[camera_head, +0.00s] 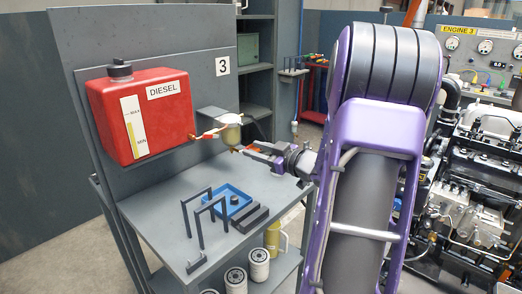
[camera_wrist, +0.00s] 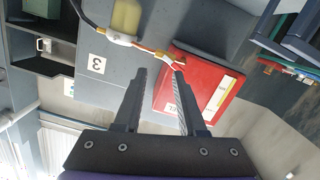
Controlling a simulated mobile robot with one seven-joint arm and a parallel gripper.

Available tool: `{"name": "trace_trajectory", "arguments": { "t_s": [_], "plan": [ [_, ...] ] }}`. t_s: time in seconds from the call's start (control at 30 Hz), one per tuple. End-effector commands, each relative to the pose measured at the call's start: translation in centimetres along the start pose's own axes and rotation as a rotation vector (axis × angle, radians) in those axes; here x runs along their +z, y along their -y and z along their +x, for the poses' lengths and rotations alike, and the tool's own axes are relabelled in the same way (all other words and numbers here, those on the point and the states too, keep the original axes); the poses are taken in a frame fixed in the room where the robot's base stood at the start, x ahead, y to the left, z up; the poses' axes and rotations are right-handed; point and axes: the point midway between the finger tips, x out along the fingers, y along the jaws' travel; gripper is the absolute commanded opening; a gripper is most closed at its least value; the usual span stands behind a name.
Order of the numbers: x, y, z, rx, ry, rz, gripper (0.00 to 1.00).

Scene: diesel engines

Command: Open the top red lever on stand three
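Stand three (camera_head: 98,52) is a grey panel with a shelf and a "3" label (camera_head: 222,66); the label also shows in the wrist view (camera_wrist: 97,64). A red diesel tank (camera_head: 143,115) is fixed to it, also seen in the wrist view (camera_wrist: 197,92). The top red lever (camera_head: 208,135) sits on the line between the tank and a pale filter bowl (camera_head: 230,133). In the wrist view the lever (camera_wrist: 176,62) is just beyond the right fingertip. My gripper (camera_head: 250,149) is open and empty, beside and slightly below the bowl; its fingers are apart in the wrist view (camera_wrist: 161,74).
Below my gripper, the grey shelf (camera_head: 165,217) bears a blue tray (camera_head: 222,200), dark upright handles (camera_head: 197,210) and dark blocks. White filters (camera_head: 259,264) stand on a lower level. A diesel engine (camera_head: 475,200) is at the right.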

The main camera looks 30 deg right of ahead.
Motion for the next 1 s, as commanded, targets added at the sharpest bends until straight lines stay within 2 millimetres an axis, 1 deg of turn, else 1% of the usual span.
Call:
{"name": "trace_trajectory", "arguments": {
  "t_s": [0.27,0.37,0.47,0.6,0.7,0.8,0.87,1.0],
  "plan": [
    [-0.1,-0.1,0.1,0.003,-0.004,-0.001,0.40],
    [-0.9,-0.5,1.2,0.027,-0.034,-0.007,0.40],
    [-3.0,-1.4,3.6,0.089,-0.104,-0.025,0.40],
    [-6.9,-3.2,7.7,0.236,-0.232,-0.053,0.40],
    [-9.6,-4.1,10.2,0.357,-0.315,-0.067,0.40],
    [-11.9,-4.5,12.2,0.482,-0.383,-0.072,0.40],
    [-13.2,-4.6,13.2,0.560,-0.418,-0.072,0.40],
    [-15.5,-3.9,15.0,0.744,-0.470,-0.055,0.40]
  ]
}}
